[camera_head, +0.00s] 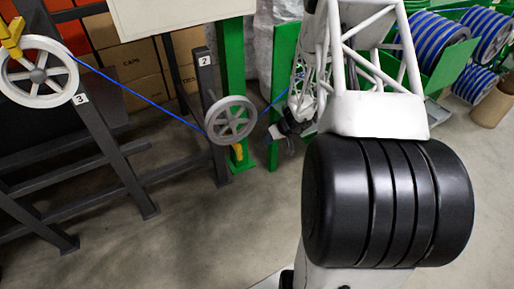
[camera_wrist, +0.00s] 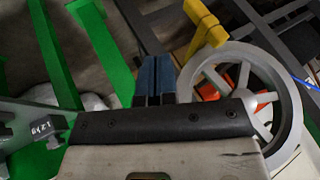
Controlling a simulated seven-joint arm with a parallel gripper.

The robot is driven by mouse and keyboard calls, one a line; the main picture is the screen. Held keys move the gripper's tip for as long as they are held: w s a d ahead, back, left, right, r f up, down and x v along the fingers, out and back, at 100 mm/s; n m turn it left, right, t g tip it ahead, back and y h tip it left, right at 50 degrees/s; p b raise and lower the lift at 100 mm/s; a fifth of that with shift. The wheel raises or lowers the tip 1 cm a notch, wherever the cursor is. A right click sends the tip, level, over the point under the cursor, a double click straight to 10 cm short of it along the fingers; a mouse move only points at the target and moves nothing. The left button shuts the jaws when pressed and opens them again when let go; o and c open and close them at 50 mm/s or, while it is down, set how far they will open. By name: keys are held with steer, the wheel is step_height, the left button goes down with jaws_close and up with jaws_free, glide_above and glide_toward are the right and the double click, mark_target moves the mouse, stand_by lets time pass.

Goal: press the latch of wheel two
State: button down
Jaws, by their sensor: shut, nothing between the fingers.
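Wheel two (camera_head: 231,120) is a grey spoked wheel on a dark post with a "2" label (camera_head: 204,60). Its yellow latch (camera_head: 237,152) hangs at the wheel's lower edge in the head view. In the wrist view the wheel (camera_wrist: 291,105) is at the right and the yellow latch (camera_wrist: 205,22) sits at its upper left edge. The blue cable (camera_head: 150,102) runs to the wheel from the left and on toward the right. My gripper (camera_head: 277,131) is shut and empty, just right of the wheel. Its fingers (camera_wrist: 153,75) appear apart from the latch in the wrist view.
Wheel three (camera_head: 38,72) with its own yellow latch (camera_head: 13,38) stands at the left. Green posts (camera_head: 232,85) rise behind wheel two and beside my gripper. Cardboard boxes (camera_head: 130,72) are behind the posts. Blue cable spools (camera_head: 435,40) stand at upper right. The front floor is clear.

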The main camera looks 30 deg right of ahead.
steer(key=w+a+f, duration=0.3)
steer(key=a+f, duration=0.4)
steer(key=a, duration=0.1)
steer(key=shift+w+a+f, duration=0.35)
steer(key=shift+f, duration=0.05)
stand_by(0.3)
steer(key=shift+a, duration=0.2)
stand_by(0.5)
